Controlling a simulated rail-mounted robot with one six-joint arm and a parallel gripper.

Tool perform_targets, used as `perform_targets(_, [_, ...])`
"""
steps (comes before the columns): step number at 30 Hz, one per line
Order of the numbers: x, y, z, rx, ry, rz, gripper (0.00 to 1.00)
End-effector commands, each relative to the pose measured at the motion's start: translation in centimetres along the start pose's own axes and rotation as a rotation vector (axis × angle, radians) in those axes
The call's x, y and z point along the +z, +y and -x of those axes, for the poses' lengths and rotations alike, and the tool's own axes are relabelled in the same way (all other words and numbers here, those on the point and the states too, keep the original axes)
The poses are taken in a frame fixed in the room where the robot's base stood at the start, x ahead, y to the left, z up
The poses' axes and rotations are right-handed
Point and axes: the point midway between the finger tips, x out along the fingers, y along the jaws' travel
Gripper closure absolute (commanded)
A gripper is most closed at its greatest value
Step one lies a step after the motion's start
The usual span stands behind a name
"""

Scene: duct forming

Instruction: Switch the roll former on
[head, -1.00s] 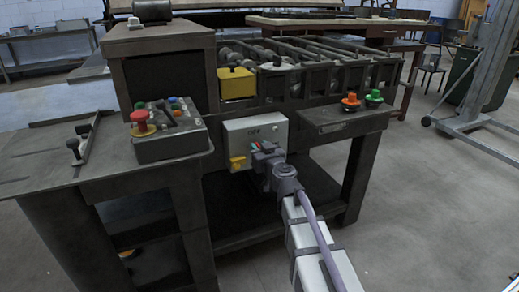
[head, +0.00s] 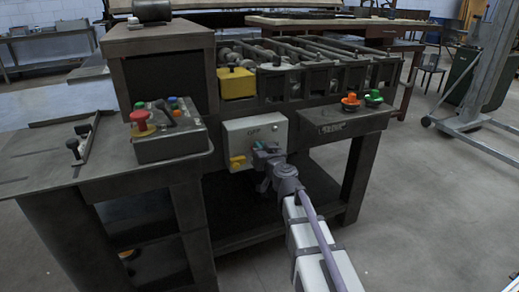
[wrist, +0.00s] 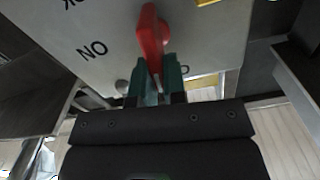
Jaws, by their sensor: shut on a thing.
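The roll former (head: 300,75) stands across the middle of the head view, with a pale grey switch box (head: 278,125) on its front. In the wrist view the box's pale face (wrist: 85,20) carries dark lettering, including an upside-down "ON". A red switch handle (wrist: 151,35) stands out from that face, roughly along the picture's vertical. My gripper (wrist: 157,80) has its teal fingers closed on the handle's near end. In the head view my gripper (head: 262,148) is at the lower right of the box front, and its body hides the handle.
A control box (head: 165,145) with a red mushroom button (head: 139,118) sits on the bench at left. A yellow block (head: 236,82) is above the switch box. Orange (head: 350,100) and green (head: 374,97) knobs stand on the right ledge. Open floor lies at right.

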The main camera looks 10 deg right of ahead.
Motion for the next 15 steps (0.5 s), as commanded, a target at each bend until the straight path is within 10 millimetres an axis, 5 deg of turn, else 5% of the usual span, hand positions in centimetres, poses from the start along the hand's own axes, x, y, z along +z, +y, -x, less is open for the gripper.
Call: perform_targets(15, [0.36,1.06,0.05,0.000,0.000,-0.466,1.00])
